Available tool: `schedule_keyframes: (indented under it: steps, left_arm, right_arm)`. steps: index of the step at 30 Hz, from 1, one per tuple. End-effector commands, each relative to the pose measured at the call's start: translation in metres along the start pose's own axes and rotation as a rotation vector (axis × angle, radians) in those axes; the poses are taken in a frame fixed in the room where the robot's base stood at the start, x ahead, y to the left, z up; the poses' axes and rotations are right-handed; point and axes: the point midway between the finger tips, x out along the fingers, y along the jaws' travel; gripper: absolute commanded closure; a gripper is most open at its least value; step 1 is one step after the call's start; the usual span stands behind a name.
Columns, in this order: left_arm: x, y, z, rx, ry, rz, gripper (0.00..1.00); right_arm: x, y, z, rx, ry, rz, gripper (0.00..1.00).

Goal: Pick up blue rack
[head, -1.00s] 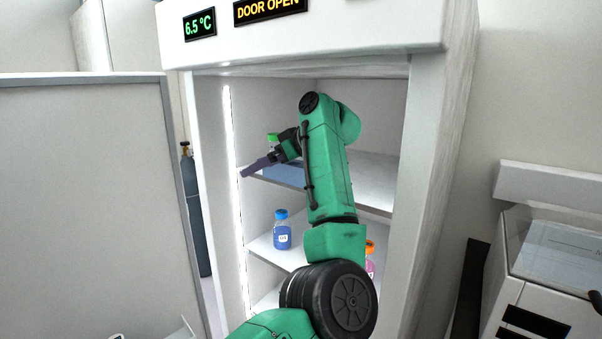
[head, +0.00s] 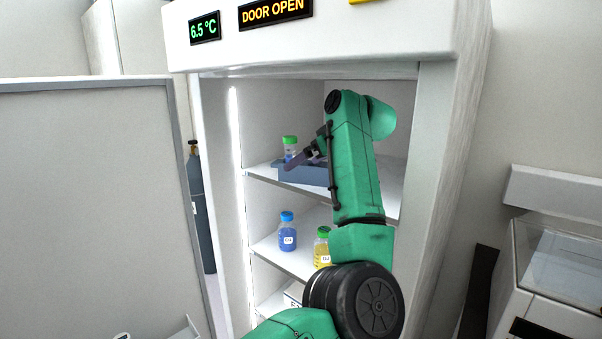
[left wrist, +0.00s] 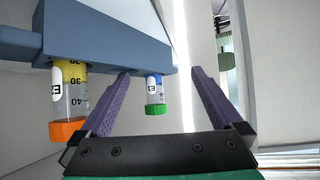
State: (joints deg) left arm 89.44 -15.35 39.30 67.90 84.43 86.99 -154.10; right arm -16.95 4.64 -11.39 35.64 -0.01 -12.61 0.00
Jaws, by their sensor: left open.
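The blue rack (head: 307,176) sits on the upper shelf inside the open fridge, partly hidden by my left arm. A green-capped tube (head: 290,148) stands at its left end. In the left wrist view the blue rack (left wrist: 105,35) fills the upper left and appears upside down, with an orange-capped tube (left wrist: 70,105) and the green-capped tube (left wrist: 155,95). My left gripper (head: 297,160) is open at the rack's left part. In the left wrist view its purple fingers (left wrist: 158,73) appear either side of the green-capped tube; contact cannot be told. My right gripper is out of view.
The shelf below holds a blue bottle (head: 287,232) and a yellow bottle (head: 323,248). The fridge side wall (head: 430,150) stands close right of my arm. The open door (head: 90,200) is at left, with a gas cylinder (head: 201,215) behind it.

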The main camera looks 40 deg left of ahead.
Motion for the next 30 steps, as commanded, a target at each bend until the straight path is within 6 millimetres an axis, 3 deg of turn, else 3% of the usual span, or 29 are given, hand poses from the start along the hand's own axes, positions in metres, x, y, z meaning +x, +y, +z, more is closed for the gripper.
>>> schedule_keyframes:
  steps: [3,6,13,21,30]
  left_arm:
    - [0.021,0.002,-0.004,0.003,0.000,-0.006,0.00]
    - [0.038,0.002,-0.001,0.002,0.000,-0.004,0.00]
    - [0.044,0.003,0.004,0.004,-0.004,-0.004,0.00]
    - [0.045,0.002,0.005,0.007,-0.009,-0.008,1.00]
    - [0.045,0.002,0.007,0.009,-0.011,-0.009,1.00]
  right_arm:
    - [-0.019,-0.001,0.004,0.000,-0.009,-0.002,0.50]
    - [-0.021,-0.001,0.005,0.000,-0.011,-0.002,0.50]
    - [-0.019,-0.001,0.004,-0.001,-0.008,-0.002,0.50]
    - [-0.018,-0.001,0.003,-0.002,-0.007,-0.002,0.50]
    - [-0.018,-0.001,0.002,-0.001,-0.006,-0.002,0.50]
